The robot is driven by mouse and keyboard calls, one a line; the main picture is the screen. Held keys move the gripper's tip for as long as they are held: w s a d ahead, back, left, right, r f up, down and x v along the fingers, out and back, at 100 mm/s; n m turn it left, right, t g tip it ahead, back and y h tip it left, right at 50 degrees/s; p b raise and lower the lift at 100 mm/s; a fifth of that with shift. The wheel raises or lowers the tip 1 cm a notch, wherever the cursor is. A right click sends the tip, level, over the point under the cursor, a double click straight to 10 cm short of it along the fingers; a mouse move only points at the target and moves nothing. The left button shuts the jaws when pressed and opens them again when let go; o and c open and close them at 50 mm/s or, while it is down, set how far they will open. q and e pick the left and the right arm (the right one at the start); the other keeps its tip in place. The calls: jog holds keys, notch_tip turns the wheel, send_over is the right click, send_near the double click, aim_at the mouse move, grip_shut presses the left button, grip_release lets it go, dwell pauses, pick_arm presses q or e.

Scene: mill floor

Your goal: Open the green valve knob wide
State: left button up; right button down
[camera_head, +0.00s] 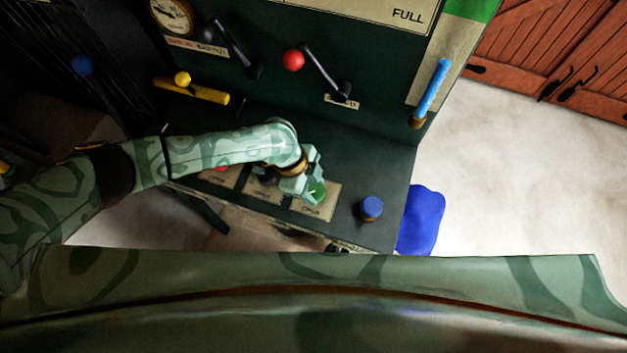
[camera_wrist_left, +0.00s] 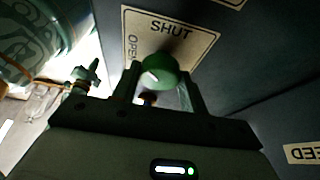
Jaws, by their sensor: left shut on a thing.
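The green valve knob (camera_head: 316,192) stands on the dark sloped panel, over a pale label plate (camera_head: 328,208). My left gripper (camera_head: 312,186) reaches it from the left and is shut on it. In the left wrist view the round green knob (camera_wrist_left: 160,72) sits between the two fingers (camera_wrist_left: 158,88). The plate (camera_wrist_left: 190,40) behind it reads SHUT and part of OPEN. The knob's pointer, if any, cannot be made out. My right gripper is not in view.
A blue knob (camera_head: 370,208) stands right of the green one. A blue sack-like thing (camera_head: 421,219) lies beside the panel. Pale floor is clear at right.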

pick_arm(q)
jog(key=n+p, duration=0.2)
jog(key=n+t+p, duration=0.1)
jog(key=p, duration=0.1)
jog(key=n+t+p, duration=0.1)
jog(key=n+p, duration=0.1)
jog(key=shift+s+r+n, duration=0.25)
jog(key=shift+r+n, duration=0.05)
jog(key=shift+d+f+n+t+p, duration=0.15)
jog(key=shift+n+t+p, duration=0.45)
jog(key=shift+n+p, duration=1.05)
jog(key=shift+f, duration=0.1)
jog(key=o, duration=1)
jog(key=shift+c, duration=0.2)
jog(key=p+v, duration=0.6)
jog(key=v, duration=1)
jog(key=shift+r, duration=0.2)
